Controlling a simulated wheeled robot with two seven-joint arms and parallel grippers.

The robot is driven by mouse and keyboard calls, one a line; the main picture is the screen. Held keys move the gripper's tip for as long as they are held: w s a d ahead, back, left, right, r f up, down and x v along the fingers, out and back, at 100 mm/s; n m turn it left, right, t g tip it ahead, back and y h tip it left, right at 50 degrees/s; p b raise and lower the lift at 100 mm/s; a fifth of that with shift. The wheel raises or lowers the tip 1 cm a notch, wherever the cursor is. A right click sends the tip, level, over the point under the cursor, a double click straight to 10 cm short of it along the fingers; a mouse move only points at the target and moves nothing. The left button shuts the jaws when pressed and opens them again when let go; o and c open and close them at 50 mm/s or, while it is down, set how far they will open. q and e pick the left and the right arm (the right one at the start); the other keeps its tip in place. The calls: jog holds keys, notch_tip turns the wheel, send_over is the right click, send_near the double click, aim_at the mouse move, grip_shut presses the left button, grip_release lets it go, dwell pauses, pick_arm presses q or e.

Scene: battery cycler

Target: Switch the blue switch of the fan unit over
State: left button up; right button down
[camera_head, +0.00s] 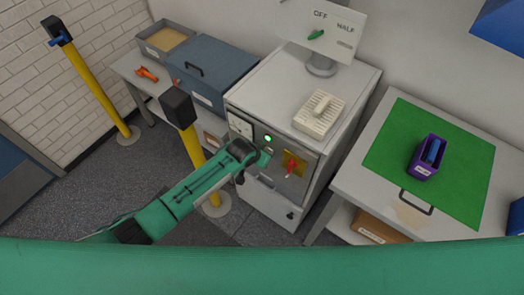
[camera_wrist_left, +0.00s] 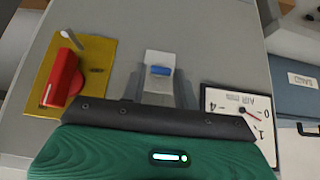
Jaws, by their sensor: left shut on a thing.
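My left gripper (camera_head: 265,158) is at the front of the white cabinet (camera_head: 262,195), between a gauge and a yellow plate. In the left wrist view the blue switch (camera_wrist_left: 160,71) sits on a small pale housing (camera_wrist_left: 158,57) on the grey front panel. The fingers of my left gripper (camera_wrist_left: 163,88) are shut on it, one at each side. In the head view the switch is hidden behind the gripper. My right gripper is not in view.
A red rotary handle (camera_wrist_left: 64,80) on a yellow plate (camera_wrist_left: 98,60) is on one side of my gripper, an air gauge (camera_wrist_left: 240,103) on the other. A yellow post (camera_head: 192,146) stands close to my left arm.

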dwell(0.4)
pick_arm(q)
jog(key=o, duration=0.8)
jog(key=shift+w, duration=0.1)
jog(key=shift+r, duration=0.15)
jog(key=b+v, duration=0.2)
jog(key=v, duration=1.1)
jog(key=shift+r, duration=0.45)
